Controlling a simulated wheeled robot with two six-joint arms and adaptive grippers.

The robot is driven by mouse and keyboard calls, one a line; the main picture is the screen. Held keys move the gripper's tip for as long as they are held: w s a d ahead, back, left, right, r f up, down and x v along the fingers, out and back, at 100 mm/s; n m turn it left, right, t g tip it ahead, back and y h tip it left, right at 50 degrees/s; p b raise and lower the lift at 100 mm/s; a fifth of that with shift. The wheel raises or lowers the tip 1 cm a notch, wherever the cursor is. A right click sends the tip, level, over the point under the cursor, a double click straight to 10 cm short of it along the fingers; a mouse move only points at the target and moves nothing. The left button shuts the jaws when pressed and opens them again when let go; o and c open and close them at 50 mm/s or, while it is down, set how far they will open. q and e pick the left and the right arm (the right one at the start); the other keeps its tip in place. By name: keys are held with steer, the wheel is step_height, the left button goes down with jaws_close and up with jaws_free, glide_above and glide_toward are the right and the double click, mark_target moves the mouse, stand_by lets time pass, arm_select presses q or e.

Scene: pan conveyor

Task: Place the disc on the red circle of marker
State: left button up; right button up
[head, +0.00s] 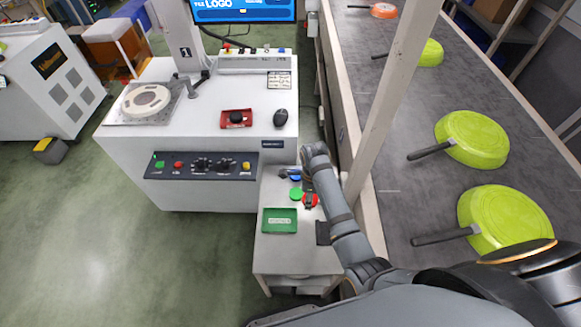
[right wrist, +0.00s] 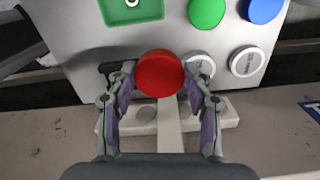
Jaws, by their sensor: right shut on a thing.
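My right gripper (head: 309,197) is over the right side of the small white stand, below the console. In the right wrist view its two fingers (right wrist: 160,88) are shut on a red disc (right wrist: 160,72), one finger on each side. The red disc also shows partly behind the gripper in the head view (head: 316,203). A green circle (right wrist: 207,12) and a blue circle (right wrist: 263,10) lie on the stand beyond it. I cannot make out a separate red circle of the marker, nor whether the disc touches the surface. My left gripper is not in view.
A green tray (head: 280,220) sits on the stand. The console (head: 200,165) stands behind. A conveyor (head: 400,215) with several green pans (head: 487,215) runs on the right, behind a pale post (head: 392,90).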

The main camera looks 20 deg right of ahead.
steer(key=s+a+r+m+p, duration=0.2)
steer(key=s+p, duration=0.4)
steer(key=p, duration=0.5)
steer(key=s+a+r+m+p, duration=0.2)
steer(key=s+a+p, duration=0.1)
steer(key=s+p, duration=0.55)
steer(key=b, duration=1.7)
glide_above(307, 212)
steer(key=s, duration=0.1)
steer(key=f, duration=1)
steer(key=shift+a, duration=0.2)
steer(key=shift+w+f, duration=0.1)
steer(key=shift+w, duration=0.05)
steer(key=shift+w+d, duration=0.1)
steer(key=f+b, duration=0.3)
steer(key=b, duration=0.2)
steer(key=shift+w+d+f, duration=0.1)
steer(key=shift+w+f, duration=0.1)
steer(key=shift+f, duration=0.2)
steer(key=shift+r, duration=0.2)
steer(key=o, duration=1.1)
steer(key=shift+f, duration=0.15)
steer(key=shift+c, duration=0.2)
